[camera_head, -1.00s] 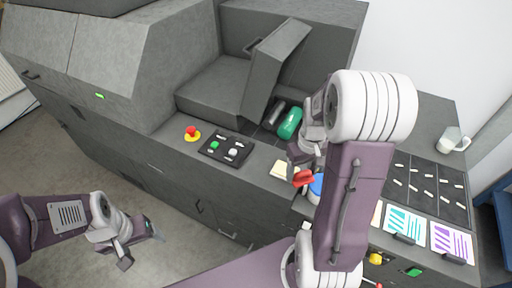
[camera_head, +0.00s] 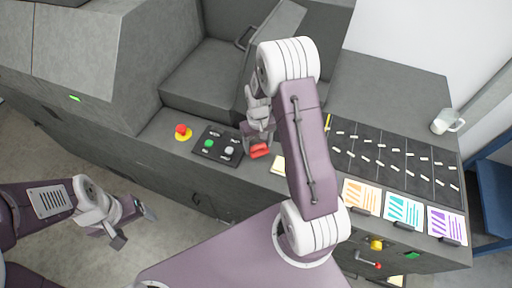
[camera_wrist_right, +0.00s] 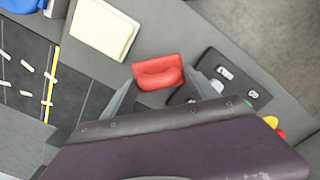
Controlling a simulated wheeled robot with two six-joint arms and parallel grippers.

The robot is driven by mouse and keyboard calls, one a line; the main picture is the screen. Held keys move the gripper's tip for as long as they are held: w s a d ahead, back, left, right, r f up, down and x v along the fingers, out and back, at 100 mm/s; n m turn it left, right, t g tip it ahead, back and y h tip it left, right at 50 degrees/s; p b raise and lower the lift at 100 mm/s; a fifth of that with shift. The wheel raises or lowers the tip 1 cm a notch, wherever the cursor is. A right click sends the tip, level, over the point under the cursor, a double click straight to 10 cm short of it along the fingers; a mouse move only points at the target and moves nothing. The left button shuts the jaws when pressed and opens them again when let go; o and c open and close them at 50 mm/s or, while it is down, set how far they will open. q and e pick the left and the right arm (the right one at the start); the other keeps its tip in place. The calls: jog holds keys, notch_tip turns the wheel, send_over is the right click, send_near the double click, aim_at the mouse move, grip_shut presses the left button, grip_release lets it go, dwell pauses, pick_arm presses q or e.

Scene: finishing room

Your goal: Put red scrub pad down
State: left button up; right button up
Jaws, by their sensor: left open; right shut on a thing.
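The red scrub pad (camera_head: 260,151) is held in my right gripper (camera_head: 257,140) at the front strip of the bench, by the right end of the black control panel. In the right wrist view the red scrub pad (camera_wrist_right: 158,72) lies between the two finger tips of the right gripper (camera_wrist_right: 162,92). I cannot tell whether the pad touches the bench top. My left gripper (camera_head: 133,226) is open and empty, low at the left over the floor, away from the bench.
A control panel (camera_head: 205,139) with buttons and a red emergency stop (camera_head: 181,130) are left of the pad. A cream pad (camera_head: 278,165) lies to its right, with bare bench between them. A slotted black board (camera_head: 400,165) and coloured cards (camera_head: 403,209) are further right.

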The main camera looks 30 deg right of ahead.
aim_at(257, 152)
jog(key=shift+w+a+f, duration=0.2)
jog(key=shift+w+a, duration=0.05)
jog(key=shift+s, duration=0.2)
jog(key=shift+s+f+p, duration=0.55)
jog(key=shift+f+p, duration=0.15)
jog(key=shift+f, duration=0.2)
jog(key=shift+w+f, duration=0.3)
jog(key=shift+f, duration=0.65)
jog(key=shift+w+f, duration=0.1)
jog(key=shift+w, duration=0.15)
pick_arm(q)
jog(key=shift+s+r, duration=0.25)
jog(key=shift+r, duration=0.65)
pick_arm(e)
jog(key=shift+f, duration=0.1)
jog(key=o, duration=1.1)
jog(key=shift+s, duration=0.15)
jog(key=shift+o, duration=1.3)
jog(key=shift+s, duration=0.15)
pick_arm(q)
jog(key=shift+s+r, duration=0.1)
jog(key=shift+s, duration=0.2)
